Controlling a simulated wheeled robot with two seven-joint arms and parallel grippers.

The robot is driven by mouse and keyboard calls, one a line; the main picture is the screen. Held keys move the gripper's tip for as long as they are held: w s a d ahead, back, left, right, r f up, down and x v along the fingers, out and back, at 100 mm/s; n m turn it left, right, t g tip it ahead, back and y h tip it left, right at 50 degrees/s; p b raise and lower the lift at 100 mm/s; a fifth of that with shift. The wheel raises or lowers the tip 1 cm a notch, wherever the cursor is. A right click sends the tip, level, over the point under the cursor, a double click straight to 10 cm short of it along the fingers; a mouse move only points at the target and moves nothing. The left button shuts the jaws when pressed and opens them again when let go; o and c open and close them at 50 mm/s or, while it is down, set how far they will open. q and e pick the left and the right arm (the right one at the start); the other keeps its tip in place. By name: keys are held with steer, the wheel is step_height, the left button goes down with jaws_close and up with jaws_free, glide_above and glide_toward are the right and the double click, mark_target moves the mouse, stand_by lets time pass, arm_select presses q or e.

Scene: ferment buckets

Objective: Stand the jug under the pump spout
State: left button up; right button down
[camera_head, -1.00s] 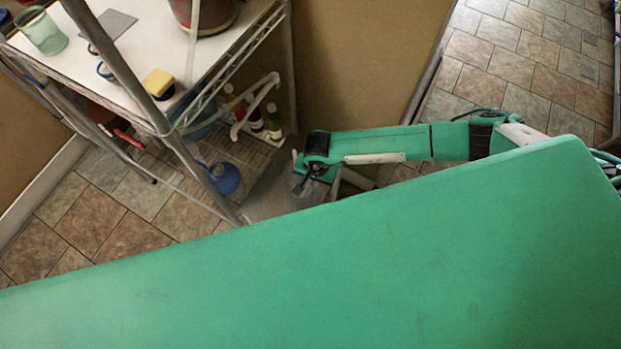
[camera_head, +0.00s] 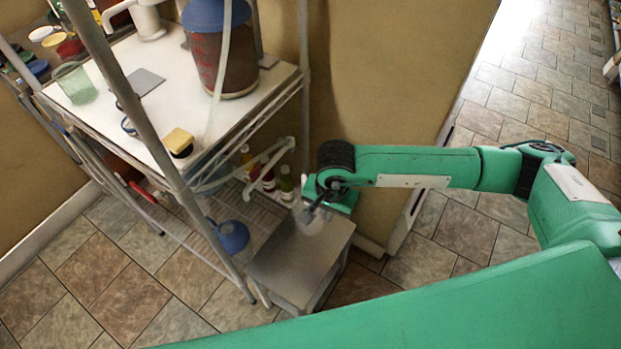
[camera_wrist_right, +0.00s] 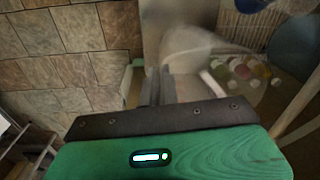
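A clear, pale jug (camera_head: 311,219) hangs at my right gripper (camera_head: 318,203), just above the small grey stool. In the right wrist view the jug (camera_wrist_right: 195,42) is a blurred, see-through shape beyond the fingers. There the right gripper's fingers (camera_wrist_right: 158,84) are close together and seem shut on the jug's handle; the exact grip is hard to see. A white pump (camera_head: 150,18) stands at the back of the white shelf top, partly cut off by the upper edge. My left gripper is not in view.
The grey stool (camera_head: 298,268) stands below the jug. The white shelf top (camera_head: 150,112) bears a dark red bucket (camera_head: 238,68) with a hose, a yellow sponge (camera_head: 178,140) and a green glass (camera_head: 76,84). A metal post (camera_head: 130,95) crosses in front. A blue funnel-like thing (camera_head: 231,236) and bottles (camera_head: 286,183) are lower.

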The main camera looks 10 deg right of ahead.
steer(key=shift+d+r, duration=0.15)
steer(key=shift+r, duration=0.4)
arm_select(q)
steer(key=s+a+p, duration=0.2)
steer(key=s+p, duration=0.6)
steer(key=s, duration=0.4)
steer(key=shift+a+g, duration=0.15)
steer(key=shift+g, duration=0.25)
arm_select(e)
steer(key=d+r+n, duration=0.3)
steer(key=d+r, duration=0.1)
steer(key=r, duration=0.5)
steer(key=d+r+n, duration=0.4)
steer(key=r, duration=0.4)
steer(key=shift+w+d+r, duration=0.15)
steer(key=shift+w+r, duration=0.25)
